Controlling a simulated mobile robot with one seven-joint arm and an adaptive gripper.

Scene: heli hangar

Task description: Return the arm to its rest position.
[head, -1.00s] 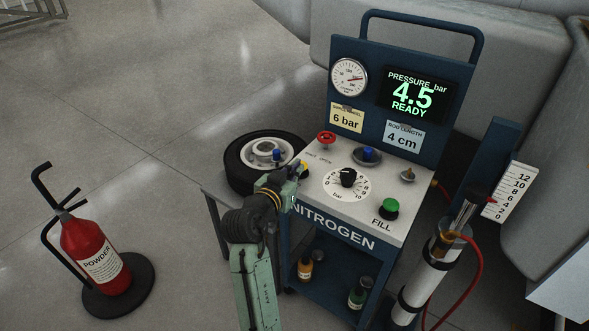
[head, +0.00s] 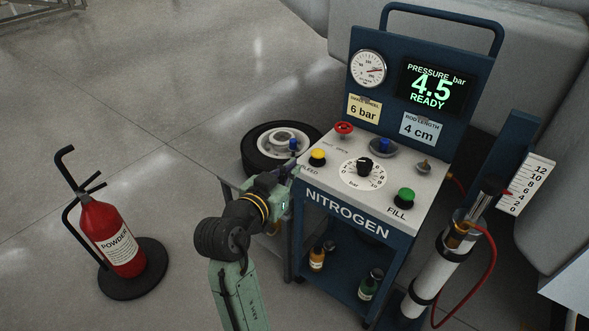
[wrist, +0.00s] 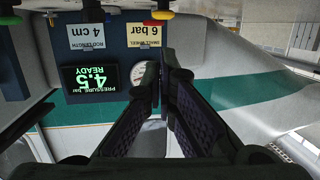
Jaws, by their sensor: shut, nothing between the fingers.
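My green arm reaches up from the bottom of the head view. My gripper (head: 288,178) is at the left front edge of the nitrogen cart (head: 347,213), beside the yellow bleed button (head: 317,157); its fingers are partly hidden there. In the wrist view my gripper (wrist: 162,68) is shut with nothing in it, and the picture is upside down. Past the fingers, the wrist view shows the cart's display (wrist: 97,83), which reads 4.5 and READY.
A wheel (head: 258,160) lies on a small stand behind my gripper. A red powder extinguisher (head: 108,236) stands on the floor at left. A white strut cylinder (head: 440,262) with a red hose stands at right.

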